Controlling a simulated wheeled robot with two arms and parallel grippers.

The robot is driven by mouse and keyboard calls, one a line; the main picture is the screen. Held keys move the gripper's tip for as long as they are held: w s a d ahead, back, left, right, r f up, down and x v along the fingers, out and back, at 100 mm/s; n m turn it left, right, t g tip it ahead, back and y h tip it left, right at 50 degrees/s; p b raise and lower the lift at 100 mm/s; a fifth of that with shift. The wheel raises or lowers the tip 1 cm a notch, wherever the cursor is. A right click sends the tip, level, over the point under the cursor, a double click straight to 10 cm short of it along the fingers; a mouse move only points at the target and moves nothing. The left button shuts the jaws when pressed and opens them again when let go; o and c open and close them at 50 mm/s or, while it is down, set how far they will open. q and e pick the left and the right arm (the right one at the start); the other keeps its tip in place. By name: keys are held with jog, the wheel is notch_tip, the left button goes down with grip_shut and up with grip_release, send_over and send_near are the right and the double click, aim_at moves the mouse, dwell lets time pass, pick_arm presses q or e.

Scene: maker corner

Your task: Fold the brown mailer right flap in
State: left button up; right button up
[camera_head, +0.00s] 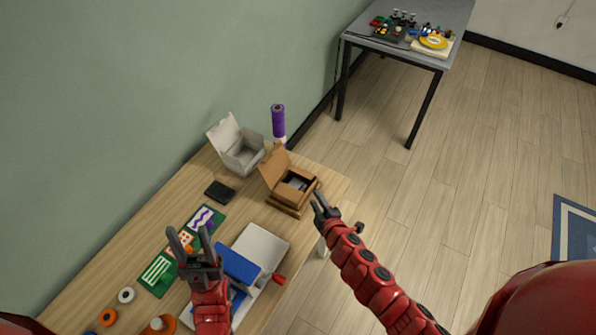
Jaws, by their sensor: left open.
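The brown mailer (273,167) is a small open cardboard box near the table's far right corner. Its back lid stands up, and a dark item (297,184) shows inside. A brown strip, seemingly a flap, lies low along its near side; the right flap is hard to make out. My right gripper (318,199) is at the mailer's right side, close to its edge. I cannot tell if it touches, or how far its fingers are apart. My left gripper (188,241) is open and empty, above the printed cards, well away from the mailer.
A white open box (228,136) and a purple roll (278,122) stand behind the mailer. A black item (219,191), cards (158,274), a white and blue device (262,246) and tape rolls (126,295) occupy the wooden table (246,208). A grey table (441,12) stands farther off.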

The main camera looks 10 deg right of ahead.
send_near(300, 174)
jog(key=w, duration=0.2)
jog(key=b+x, duration=0.1)
jog(key=x, duration=0.1)
jog(key=f+b+x, duration=0.1)
jog(key=x, duration=0.1)
jog(key=b+x, duration=0.1)
jog(key=x, duration=0.2)
jog(key=shift+s+f, duration=0.15)
jog(key=shift+f, duration=0.05)
jog(key=shift+w+a+b, duration=0.25)
jog(key=shift+w+b, duration=0.3)
jog(key=shift+w, duration=0.05)
grip_shut()
dwell(0.9)
